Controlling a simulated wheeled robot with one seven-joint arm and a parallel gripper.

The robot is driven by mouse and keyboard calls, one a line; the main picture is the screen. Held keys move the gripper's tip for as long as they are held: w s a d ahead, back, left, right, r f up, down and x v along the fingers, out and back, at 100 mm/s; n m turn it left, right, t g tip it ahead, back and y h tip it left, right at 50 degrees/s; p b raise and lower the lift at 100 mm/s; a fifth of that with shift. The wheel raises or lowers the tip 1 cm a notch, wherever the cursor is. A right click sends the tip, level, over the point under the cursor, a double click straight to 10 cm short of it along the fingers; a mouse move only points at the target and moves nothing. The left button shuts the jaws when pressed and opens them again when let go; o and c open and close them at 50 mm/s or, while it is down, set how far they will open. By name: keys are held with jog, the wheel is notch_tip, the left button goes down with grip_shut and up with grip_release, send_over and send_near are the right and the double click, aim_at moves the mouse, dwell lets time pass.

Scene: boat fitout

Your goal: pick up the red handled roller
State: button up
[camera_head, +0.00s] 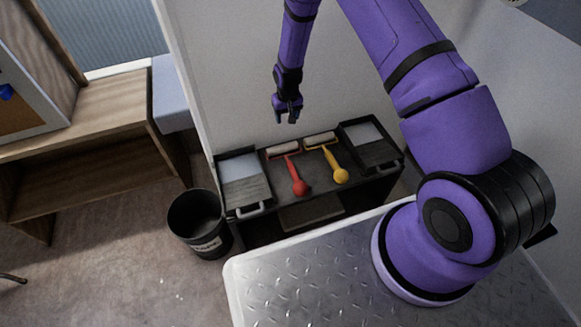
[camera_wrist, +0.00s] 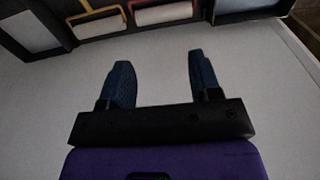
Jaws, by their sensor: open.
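The red handled roller (camera_head: 297,178) lies on the dark top of a low bench, its pale sleeve at the back and its red handle toward the front. In the wrist view a pale roller sleeve with a red frame (camera_wrist: 163,14) shows at the top edge, beyond my fingertips. A yellow handled roller (camera_head: 336,166) lies just to its right. My gripper (camera_head: 287,118) is open and empty, above and behind the rollers near the pale wall. Its two dark blue fingers (camera_wrist: 160,72) stand apart with only pale surface between them.
A paint tray (camera_head: 262,191) stands left of the rollers and another dark tray (camera_head: 378,154) stands to their right. A black bucket (camera_head: 177,222) is on the floor left of the bench (camera_head: 312,190). A wooden shelf unit (camera_head: 95,178) stands at the left.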

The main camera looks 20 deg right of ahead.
send_over(291, 164)
jog(key=shift+g, duration=0.3)
jog(key=f, duration=1.8)
jog(key=shift+a+f, duration=0.25)
jog(key=shift+d+f, duration=0.15)
jog(key=shift+f, duration=3)
grip_shut()
jog(key=shift+r, duration=0.15)
